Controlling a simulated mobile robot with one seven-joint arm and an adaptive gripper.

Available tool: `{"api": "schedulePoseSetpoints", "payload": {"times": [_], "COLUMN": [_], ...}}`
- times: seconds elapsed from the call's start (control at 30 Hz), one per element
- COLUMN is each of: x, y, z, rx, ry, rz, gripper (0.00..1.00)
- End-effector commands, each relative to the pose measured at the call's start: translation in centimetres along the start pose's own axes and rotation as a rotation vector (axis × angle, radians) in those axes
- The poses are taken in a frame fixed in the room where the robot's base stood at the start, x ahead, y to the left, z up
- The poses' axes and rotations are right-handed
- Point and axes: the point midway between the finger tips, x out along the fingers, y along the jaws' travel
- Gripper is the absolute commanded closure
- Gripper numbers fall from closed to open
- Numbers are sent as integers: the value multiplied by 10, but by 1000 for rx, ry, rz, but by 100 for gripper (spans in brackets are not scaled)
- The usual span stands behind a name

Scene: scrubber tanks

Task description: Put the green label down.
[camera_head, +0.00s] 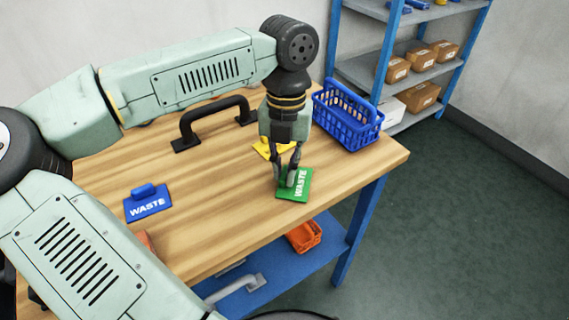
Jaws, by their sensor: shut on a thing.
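The green label (296,186) is a flat plate with the white word WASTE, at the right part of the wooden table (225,215). My gripper (288,182) points down and is shut on the green label, its fingers at the label's upper middle. The fingers hide the part that they hold. The label is at or just above the tabletop; I cannot tell whether it touches.
A yellow label (262,150) lies partly hidden behind my gripper. A blue WASTE label (148,205) lies at the left. A blue basket (347,118) stands at the back right corner. A black handle (215,120) stands at the back. The table's middle is clear.

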Motion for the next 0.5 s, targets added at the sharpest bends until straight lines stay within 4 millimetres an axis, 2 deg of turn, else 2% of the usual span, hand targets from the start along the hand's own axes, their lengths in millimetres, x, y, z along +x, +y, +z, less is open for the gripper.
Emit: {"api": "schedulePoseSetpoints", "payload": {"times": [0.2,0.23,0.5], "x": [5,3,3], "y": [0,0,0], "z": [1,0,0], "rx": [0,0,0], "ry": [0,0,0], "rz": [0,0,0], "gripper": [100,85,67]}}
